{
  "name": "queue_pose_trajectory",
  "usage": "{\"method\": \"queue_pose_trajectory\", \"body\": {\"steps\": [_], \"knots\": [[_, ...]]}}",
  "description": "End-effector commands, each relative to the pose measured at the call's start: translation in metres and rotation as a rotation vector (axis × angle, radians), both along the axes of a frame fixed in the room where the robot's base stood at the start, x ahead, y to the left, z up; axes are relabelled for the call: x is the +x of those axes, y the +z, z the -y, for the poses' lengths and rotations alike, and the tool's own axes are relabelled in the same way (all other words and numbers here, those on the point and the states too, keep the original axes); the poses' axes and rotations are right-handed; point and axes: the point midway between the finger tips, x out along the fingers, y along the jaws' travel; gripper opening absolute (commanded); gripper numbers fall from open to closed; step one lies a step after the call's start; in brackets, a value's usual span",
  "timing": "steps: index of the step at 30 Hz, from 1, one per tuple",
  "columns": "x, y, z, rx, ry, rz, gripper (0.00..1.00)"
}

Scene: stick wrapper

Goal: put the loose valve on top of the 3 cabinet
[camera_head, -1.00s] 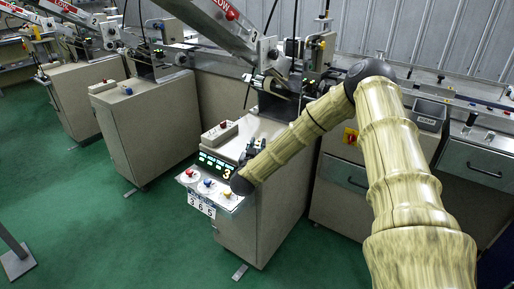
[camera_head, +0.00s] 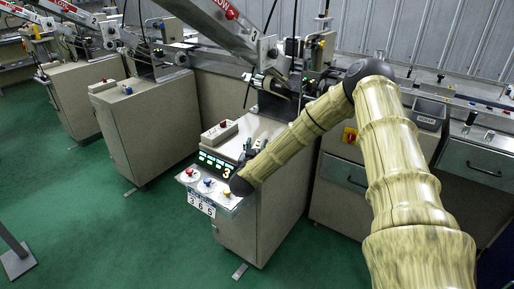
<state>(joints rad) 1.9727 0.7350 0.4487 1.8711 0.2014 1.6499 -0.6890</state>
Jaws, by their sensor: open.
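The 3 cabinet (camera_head: 268,217) is the beige machine cabinet in the middle, with a lit "3" on its sloped control panel. My arm reaches over it from the right. Dark parts that look like my gripper (camera_head: 246,153) show just past my forearm, low over the cabinet's top. They are small and partly hidden by the arm, and the fingers are open. I cannot make out the loose valve in this view; the arm covers part of the cabinet top.
A small box with a red button (camera_head: 220,131) stands on the cabinet top. Machine parts (camera_head: 275,85) rise behind it. Another cabinet (camera_head: 145,135) stands to the left, and a grey bin (camera_head: 429,114) is at the right.

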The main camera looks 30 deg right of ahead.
Motion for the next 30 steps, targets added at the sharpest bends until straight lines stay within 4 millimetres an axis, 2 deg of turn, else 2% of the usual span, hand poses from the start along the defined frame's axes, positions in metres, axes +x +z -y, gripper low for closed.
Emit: {"method": "queue_pose_trajectory", "body": {"steps": [12,18,30], "knots": [[-0.051,-0.001,-0.052,-0.001,0.003,-0.002,0.5],[-0.071,-0.001,-0.071,-0.001,0.002,-0.001,0.5],[-0.081,0.0,-0.081,0.0,0.001,0.0,0.5]]}}
